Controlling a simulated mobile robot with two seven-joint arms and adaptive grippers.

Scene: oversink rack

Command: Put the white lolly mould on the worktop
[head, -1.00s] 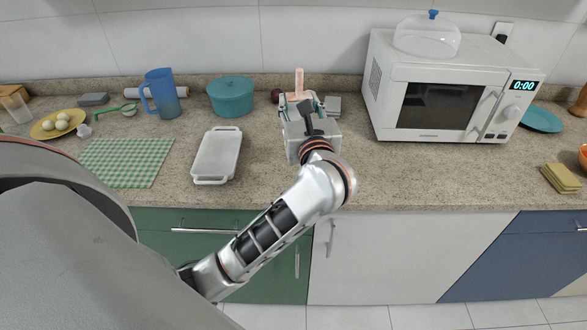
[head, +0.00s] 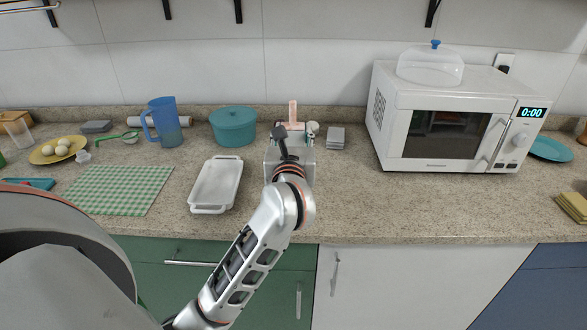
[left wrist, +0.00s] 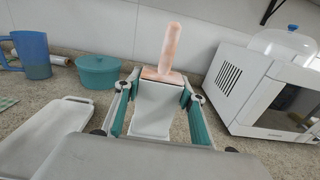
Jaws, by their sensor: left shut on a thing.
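The white lolly mould (left wrist: 165,108) has a tapered white body and a pink top with an upright pink stick. My left gripper (left wrist: 163,115) is shut on it, with teal fingers on either side, in the left wrist view. In the head view my left gripper (head: 291,137) is over the rear part of the speckled worktop (head: 400,205). There only the mould's pink stick (head: 293,112) shows clearly; the body is hidden behind the gripper. Its underside is hidden, so I cannot tell whether it touches the worktop. My right gripper is not in view.
A white tray (head: 216,185) and a teal pot (head: 233,127) lie left of the gripper. A grey block (head: 336,137) and a small pale round thing (head: 313,128) are close on its right. The microwave (head: 440,120) stands further right. The front middle worktop is clear.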

